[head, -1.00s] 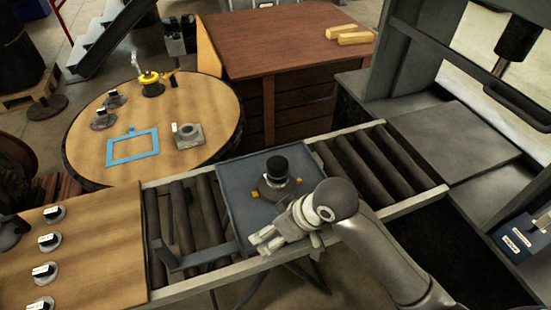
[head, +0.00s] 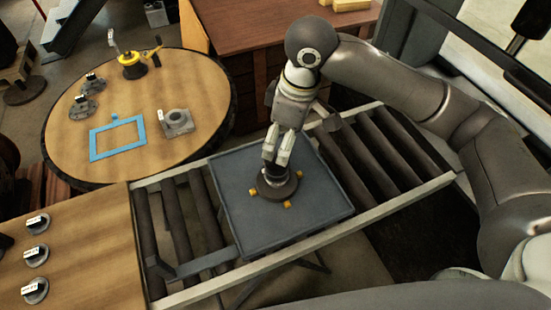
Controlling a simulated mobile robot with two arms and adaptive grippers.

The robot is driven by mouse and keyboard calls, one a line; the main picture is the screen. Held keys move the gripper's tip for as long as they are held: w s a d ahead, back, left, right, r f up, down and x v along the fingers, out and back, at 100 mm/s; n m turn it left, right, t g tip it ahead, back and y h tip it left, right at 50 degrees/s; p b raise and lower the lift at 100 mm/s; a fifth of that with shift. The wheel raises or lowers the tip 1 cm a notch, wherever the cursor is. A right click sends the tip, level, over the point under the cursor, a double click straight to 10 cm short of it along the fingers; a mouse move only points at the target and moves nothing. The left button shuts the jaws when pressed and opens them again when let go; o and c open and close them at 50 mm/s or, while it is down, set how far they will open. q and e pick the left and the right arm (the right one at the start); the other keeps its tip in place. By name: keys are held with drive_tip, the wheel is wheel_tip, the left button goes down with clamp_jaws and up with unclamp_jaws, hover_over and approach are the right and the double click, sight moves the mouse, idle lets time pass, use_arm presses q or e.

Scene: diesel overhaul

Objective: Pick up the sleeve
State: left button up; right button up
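The dark cylindrical sleeve (head: 275,178) stands on a round brown-grey base (head: 277,190) with small orange blocks around it, on the blue-grey tray (head: 235,225). My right gripper (head: 277,166) points down over it from the far side. Its fingertips are at the sleeve and hide most of it. I cannot tell whether the fingers are closed against it or just around it. The sleeve appears upright and still at the base. My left gripper is not in view.
The tray rests on a roller conveyor (head: 357,162). A round table (head: 75,140) at the left holds a blue frame (head: 118,138), a grey block with a hole (head: 176,122) and a yellow tool (head: 132,66). Labelled parts (head: 36,256) sit on the wooden bench at lower left.

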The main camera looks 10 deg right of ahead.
sight(277, 166)
drive_tip(key=f, duration=0.3)
drive_tip(key=shift+a+f, duration=0.2)
drive_tip(key=shift+f, duration=0.1)
drive_tip(key=f, duration=0.1)
drive_tip(key=f+p, duration=0.1)
drive_tip(key=f, duration=0.1)
drive_tip(key=a+f, duration=0.1)
drive_tip(key=shift+w+f+p, duration=0.3)
drive_tip(key=shift+f+p, duration=0.05)
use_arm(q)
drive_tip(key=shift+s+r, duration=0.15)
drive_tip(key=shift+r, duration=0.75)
use_arm(e)
drive_tip(key=shift+f, duration=0.45)
drive_tip(key=shift+w+r, duration=0.1)
drive_tip(key=c, duration=1.4)
